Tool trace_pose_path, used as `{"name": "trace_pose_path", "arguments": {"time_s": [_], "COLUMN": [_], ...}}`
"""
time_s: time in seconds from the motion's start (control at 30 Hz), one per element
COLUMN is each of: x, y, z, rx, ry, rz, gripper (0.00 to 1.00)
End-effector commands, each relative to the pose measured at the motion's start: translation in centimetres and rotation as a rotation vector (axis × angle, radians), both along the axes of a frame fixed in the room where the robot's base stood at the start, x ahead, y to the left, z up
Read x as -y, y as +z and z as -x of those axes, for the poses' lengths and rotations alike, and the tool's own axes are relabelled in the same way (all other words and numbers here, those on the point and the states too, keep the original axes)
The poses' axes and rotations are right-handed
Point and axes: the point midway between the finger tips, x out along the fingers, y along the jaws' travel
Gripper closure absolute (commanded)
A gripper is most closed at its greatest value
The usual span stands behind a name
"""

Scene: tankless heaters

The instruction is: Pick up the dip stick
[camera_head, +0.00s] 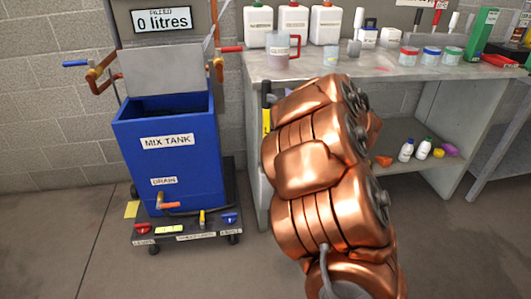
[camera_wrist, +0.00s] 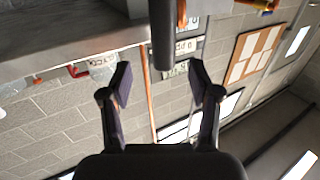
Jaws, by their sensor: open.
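A yellow stick with a black top (camera_head: 267,112), which looks like the dip stick, is upright at the left side of the workbench. My arm hides part of it in the head view. In the wrist view, a dark rounded bar (camera_wrist: 162,36), probably its black handle, comes down from the top edge. My gripper (camera_wrist: 161,80) is open, with its fingers on either side of the bar's line. The bar's end shows just between or beyond the fingertips; I cannot tell its depth. No contact shows. The head view does not show my fingers.
The blue mix tank (camera_head: 165,163) stands on a wheeled base left of the bench. The workbench (camera_head: 390,71) carries white jugs (camera_head: 325,23), a clear pitcher (camera_head: 278,50) and several small tubs. Bottles (camera_head: 406,150) stand on its lower shelf. Floor in front is clear.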

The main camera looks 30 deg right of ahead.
Motion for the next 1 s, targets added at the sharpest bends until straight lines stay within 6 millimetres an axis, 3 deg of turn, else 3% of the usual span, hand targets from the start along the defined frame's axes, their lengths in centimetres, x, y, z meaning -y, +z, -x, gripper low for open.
{"name": "trace_pose_path", "arguments": {"time_s": [0.7,0.97,1.0], "x": [-1.1,-1.1,-1.1], "y": [-0.1,0.0,0.0], "z": [-6.8,-7.0,-7.0], "rx": [0.0,0.0,0.0], "ry": [0.0,-0.002,-0.002], "rz": [0.002,0.001,0.001], "gripper": [0.38,0.38,0.42]}}
